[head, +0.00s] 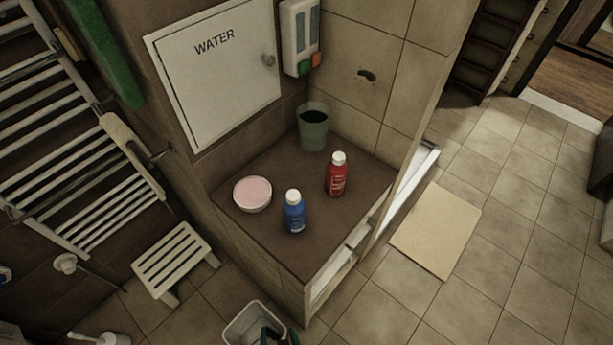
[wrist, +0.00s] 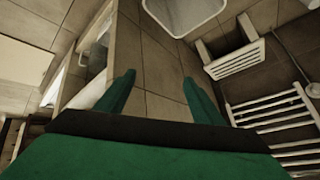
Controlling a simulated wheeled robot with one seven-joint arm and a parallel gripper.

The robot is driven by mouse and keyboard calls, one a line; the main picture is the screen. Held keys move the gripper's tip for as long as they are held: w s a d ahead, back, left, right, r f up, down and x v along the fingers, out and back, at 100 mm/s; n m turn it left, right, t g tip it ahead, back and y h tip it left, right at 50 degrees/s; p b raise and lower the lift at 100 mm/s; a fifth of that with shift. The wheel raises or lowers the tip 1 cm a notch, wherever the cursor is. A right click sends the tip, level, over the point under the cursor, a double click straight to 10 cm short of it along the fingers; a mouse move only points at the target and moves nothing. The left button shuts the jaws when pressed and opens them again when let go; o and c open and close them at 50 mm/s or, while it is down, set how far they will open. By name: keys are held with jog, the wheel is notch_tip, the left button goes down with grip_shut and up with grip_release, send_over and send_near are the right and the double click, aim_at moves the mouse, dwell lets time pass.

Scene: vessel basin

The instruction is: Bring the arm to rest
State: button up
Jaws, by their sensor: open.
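My gripper (wrist: 159,77) shows in the wrist view as two green fingers spread well apart. It is open, and nothing is between the fingers but tiled floor behind. In the head view, dark green parts that look like my gripper (head: 279,337) show at the bottom edge, overlapping the white basin. The rest of my arm is out of the head view.
A brown ledge (head: 262,228) holds a blue bottle (head: 294,214), a red bottle (head: 336,176), a pink-topped bowl (head: 252,194) and a grey-green cup (head: 313,130). A white basin (head: 238,328), slatted stool (head: 172,258) and towel radiator (head: 50,150) stand left. Floor at right is clear around a mat (head: 436,231).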

jog(key=s+d+r+t, duration=0.1)
jog(key=d+r+t, duration=0.1)
jog(key=r, duration=0.8)
jog(key=s+d+r+t+h, duration=0.1)
jog(key=s+d+r+t, duration=0.1)
jog(key=r, duration=0.8)
jog(key=s+d+r+t+h, duration=0.1)
jog(key=d+r+t, duration=0.3)
jog(key=r, duration=0.6)
jog(key=shift+s+d, duration=0.5)
jog(key=shift+s, duration=0.2)
